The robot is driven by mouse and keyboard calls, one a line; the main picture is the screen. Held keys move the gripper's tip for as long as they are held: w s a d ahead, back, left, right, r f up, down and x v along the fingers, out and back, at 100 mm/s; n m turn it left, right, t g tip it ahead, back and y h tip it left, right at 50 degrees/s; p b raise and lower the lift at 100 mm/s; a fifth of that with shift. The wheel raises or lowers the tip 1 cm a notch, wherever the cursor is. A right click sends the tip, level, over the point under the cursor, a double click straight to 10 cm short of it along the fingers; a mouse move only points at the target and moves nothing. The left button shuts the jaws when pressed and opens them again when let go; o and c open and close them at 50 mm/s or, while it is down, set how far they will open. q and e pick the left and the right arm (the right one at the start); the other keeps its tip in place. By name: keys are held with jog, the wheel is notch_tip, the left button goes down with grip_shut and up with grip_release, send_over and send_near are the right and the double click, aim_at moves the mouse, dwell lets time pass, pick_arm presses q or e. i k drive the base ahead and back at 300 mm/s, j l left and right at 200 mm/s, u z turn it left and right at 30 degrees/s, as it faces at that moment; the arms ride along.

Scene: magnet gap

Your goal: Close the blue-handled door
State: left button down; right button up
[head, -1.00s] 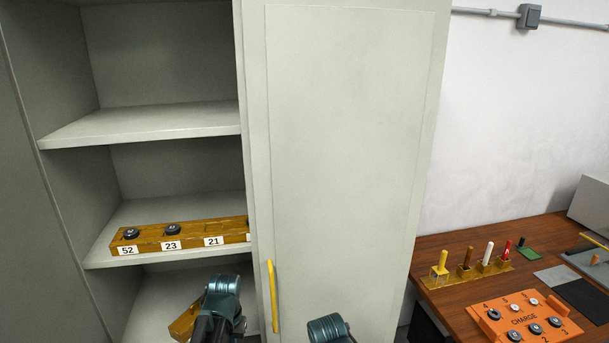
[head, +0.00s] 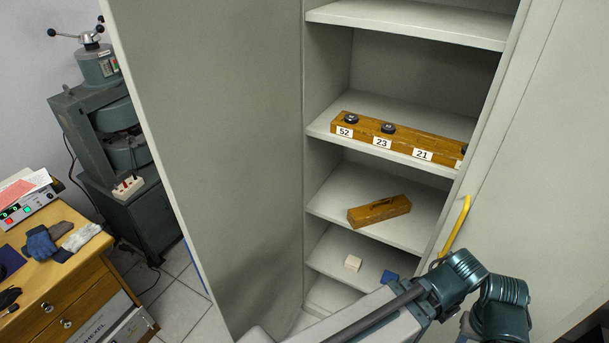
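The open cabinet door (head: 215,130) stands swung out on the left, with its broad grey face toward me. A thin blue strip (head: 195,268) shows along its outer lower edge, which looks like part of the blue handle; the rest is hidden behind the door. The other door (head: 545,150), on the right, has a yellow handle (head: 455,224) and covers the cabinet's right side. Teal links of my arms show at the lower right, in front of the cabinet. Neither gripper's fingers can be seen.
Left of the door stand a grey-green machine (head: 110,140) and a wooden drawer desk (head: 60,285). Tiled floor (head: 165,305) shows between desk and door.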

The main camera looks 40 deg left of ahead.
aim_at(214, 86)
jog(key=k+j, duration=0.3)
jog(key=k, duration=0.15)
jog(key=k+j, duration=0.5)
jog(key=j, duration=0.2)
jog(key=k+j, duration=0.1)
jog(key=j, duration=0.25)
jog(key=k+j, duration=0.15)
jog(key=j, duration=0.15)
jog(key=k+j, duration=0.15)
jog(key=j, duration=0.2)
jog(key=k+j, duration=0.1)
jog(key=j, duration=0.7)
jog(key=k+z, duration=0.05)
